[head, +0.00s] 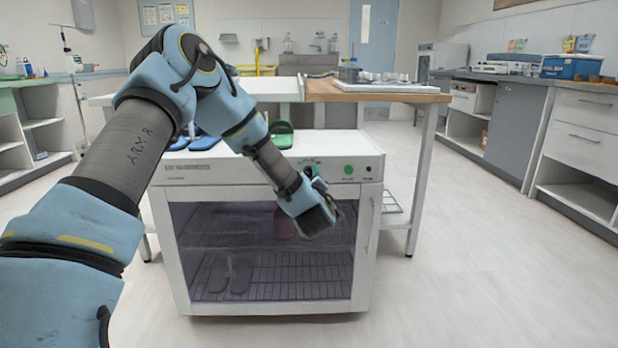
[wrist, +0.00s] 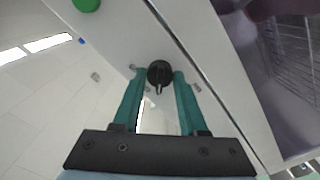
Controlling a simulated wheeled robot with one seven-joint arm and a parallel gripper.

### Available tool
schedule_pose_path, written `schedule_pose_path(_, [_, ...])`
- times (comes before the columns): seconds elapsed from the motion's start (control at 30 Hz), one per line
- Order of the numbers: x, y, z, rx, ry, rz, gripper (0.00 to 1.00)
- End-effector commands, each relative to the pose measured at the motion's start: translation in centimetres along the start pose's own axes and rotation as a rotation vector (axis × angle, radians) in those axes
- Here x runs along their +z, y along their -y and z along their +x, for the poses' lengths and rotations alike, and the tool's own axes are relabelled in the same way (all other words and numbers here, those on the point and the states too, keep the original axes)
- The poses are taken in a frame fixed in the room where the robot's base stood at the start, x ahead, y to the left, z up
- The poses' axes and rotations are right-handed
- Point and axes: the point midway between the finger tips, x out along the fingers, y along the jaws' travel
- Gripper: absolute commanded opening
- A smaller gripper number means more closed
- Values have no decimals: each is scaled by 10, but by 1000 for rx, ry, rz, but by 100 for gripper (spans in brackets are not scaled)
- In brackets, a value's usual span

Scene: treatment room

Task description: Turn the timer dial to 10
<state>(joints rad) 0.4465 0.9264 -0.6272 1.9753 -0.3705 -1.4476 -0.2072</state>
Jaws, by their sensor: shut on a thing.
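The timer dial (wrist: 158,73) is a round black knob on the white front panel of a cabinet, seen in the wrist view. A small light pointer mark shows at its lower edge in that view. My gripper (wrist: 159,78) has one teal finger on each side of the dial and is shut on it. In the head view my gripper (head: 315,180) is at the panel, and it and my wrist hide the dial. The scale numbers are too small to read, so I cannot tell the dial's setting.
The white cabinet (head: 205,172) has a dark glass door (head: 300,262) below the panel, with wire racks inside. A green button (head: 348,169) and a small dark knob (head: 368,168) are right of my gripper. A green clog (head: 281,134) stands on top. The floor at right is clear.

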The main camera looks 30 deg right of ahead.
Motion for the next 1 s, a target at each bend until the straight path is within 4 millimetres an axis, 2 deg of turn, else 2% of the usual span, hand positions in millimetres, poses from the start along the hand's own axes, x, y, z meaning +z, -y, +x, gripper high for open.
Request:
schedule_pose_path(0.03, [0,0,0,0,0,0,8])
schedule_pose_path(0.1, [0,0,0,0,0,0,0])
schedule_pose_path(0.47, [0,-1,0,1,1,25,0])
schedule_pose_path(1.0, [0,-2,0,3,2,351,0])
